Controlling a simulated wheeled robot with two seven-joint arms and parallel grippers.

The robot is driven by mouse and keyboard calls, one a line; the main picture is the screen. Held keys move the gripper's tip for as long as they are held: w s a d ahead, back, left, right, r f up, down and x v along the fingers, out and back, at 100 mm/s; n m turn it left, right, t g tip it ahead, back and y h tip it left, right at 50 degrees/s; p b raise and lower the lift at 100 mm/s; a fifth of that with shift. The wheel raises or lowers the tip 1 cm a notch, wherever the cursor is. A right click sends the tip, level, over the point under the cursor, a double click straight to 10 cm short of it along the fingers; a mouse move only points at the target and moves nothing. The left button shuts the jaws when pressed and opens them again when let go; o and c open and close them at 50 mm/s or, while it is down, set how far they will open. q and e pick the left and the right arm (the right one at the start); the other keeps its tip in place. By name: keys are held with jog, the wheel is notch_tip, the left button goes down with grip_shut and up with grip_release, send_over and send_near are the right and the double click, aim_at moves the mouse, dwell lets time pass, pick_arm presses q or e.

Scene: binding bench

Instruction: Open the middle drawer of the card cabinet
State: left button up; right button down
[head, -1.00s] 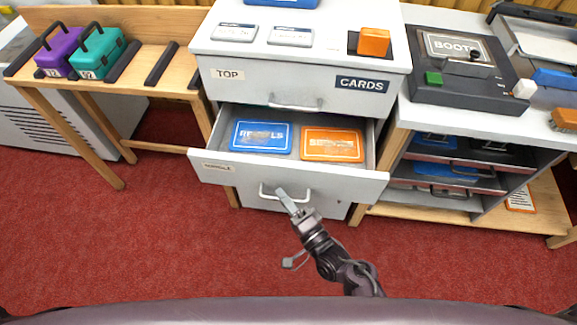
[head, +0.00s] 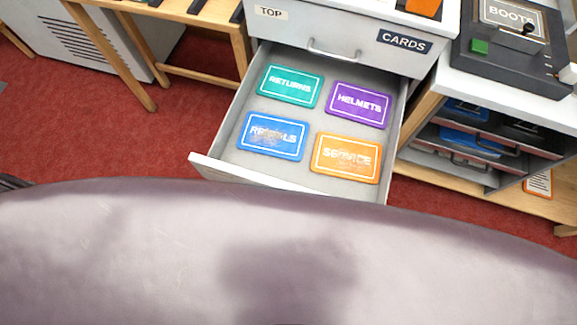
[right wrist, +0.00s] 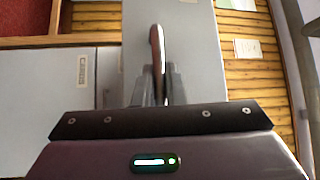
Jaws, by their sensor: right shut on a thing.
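The middle drawer (head: 212,168) of the card cabinet (head: 340,28) is pulled far out in the head view, its front partly hidden behind my own body. Inside lie a green RETURNS card (head: 290,87), a purple HELMETS card (head: 358,105), a blue card (head: 272,137) and an orange SERVICE card (head: 346,158). The top drawer, with its handle (head: 333,54), is shut. My right gripper (right wrist: 160,85) shows only in the right wrist view, its fingers shut on the drawer handle (right wrist: 157,50), seen nearly end-on. My left gripper is not in view.
A wooden stand (head: 190,77) is left of the cabinet. On the right, a shelf unit (head: 500,150) carries a dark BOOTS device (head: 500,50). Red carpet (head: 120,140) is clear at the left. My body fills the lower head view.

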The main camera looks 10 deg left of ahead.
jog(key=shift+s, duration=0.3)
jog(key=shift+f, duration=0.1)
jog(key=c, duration=1.5)
grip_release()
jog(key=r+b+v, duration=0.1)
jog(key=v, duration=0.6)
jog(key=shift+s+d+f, duration=0.25)
jog(key=shift+s+f, duration=0.05)
jog(key=shift+f, duration=0.15)
